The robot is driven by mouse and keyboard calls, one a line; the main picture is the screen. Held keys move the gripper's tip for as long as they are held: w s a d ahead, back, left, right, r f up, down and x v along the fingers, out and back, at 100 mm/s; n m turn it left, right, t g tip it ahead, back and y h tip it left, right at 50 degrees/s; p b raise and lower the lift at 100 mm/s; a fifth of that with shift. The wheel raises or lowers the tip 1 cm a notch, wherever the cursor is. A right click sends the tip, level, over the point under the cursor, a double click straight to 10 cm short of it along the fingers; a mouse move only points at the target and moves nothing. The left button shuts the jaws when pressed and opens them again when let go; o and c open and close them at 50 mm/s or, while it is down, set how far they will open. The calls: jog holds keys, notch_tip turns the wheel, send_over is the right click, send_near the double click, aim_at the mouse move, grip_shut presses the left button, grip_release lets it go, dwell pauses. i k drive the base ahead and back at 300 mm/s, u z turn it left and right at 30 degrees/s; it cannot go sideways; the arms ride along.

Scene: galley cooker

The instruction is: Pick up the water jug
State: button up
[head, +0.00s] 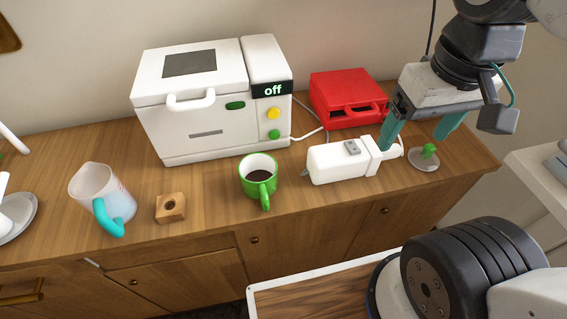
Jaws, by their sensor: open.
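The water jug (92,190) stands upright on the left part of the wooden counter in the head view. It is whitish and translucent, with red markings on its side and a teal handle (115,222) facing the front. My gripper (413,141) is far to the right of the jug, above the right end of the counter. Its teal fingers are apart and I see nothing held between them. The fingers are close to the end of a white appliance; I cannot tell whether they touch it.
A small wooden block (171,208) with a hole and a green mug (258,178) of dark liquid stand right of the jug. The white appliance (335,165) lies farther right. A white cooker (205,100) reading "off" and a red case (347,97) stand behind. A plate (22,222) is left.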

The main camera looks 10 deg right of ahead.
aim_at(96, 187)
jog(key=u, duration=1.45)
